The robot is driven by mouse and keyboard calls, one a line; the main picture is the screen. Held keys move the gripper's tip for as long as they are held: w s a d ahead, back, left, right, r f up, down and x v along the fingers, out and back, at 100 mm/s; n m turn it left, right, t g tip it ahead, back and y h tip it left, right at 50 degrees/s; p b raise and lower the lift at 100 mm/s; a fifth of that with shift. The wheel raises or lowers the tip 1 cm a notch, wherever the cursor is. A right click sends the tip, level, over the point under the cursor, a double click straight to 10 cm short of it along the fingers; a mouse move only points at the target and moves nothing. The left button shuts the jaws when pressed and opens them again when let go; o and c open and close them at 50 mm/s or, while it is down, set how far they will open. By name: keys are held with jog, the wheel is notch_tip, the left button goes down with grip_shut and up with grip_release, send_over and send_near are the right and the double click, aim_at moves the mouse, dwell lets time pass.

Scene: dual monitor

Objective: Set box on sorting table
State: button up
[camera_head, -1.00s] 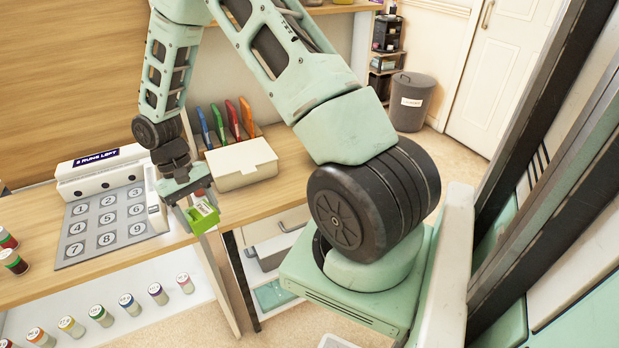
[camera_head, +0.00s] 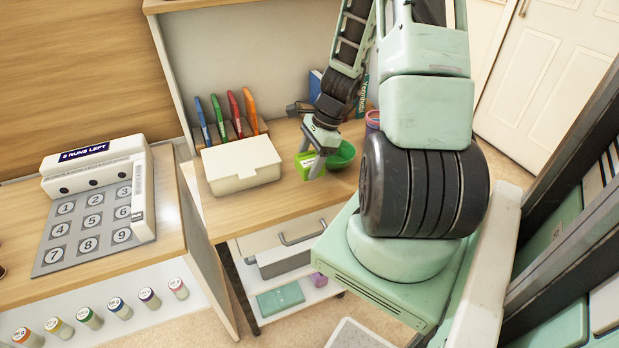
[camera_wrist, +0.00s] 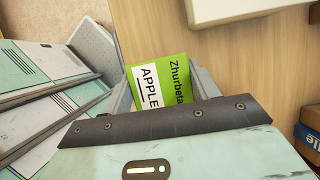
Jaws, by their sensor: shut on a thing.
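A small green box (camera_head: 304,162) is held by my gripper (camera_head: 314,164) over the right wooden desk in the head view. In the wrist view the box (camera_wrist: 162,82), marked "Zhurbeta" and "APPLE", sits between the two fingers of my gripper (camera_wrist: 162,88). The left table (camera_head: 20,284) carries a grey mat (camera_head: 90,228) with numbered circles and a white device (camera_head: 95,165) reading "RUNS LEFT". I cannot tell which surface is the sorting table, or whether the box touches the desk.
A green bowl (camera_head: 343,156) is close beside the gripper. Several capped vials (camera_head: 120,307) line the left table's front. The desk front between cream box and gripper is clear.

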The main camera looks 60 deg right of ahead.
aim_at(308, 186)
jog(key=shift+f, duration=2.6)
jog(key=shift+f+b, duration=0.1)
jog(key=shift+b, duration=0.2)
jog(key=shift+f, duration=0.15)
jog(key=o, duration=1)
jog(key=shift+r, duration=0.2)
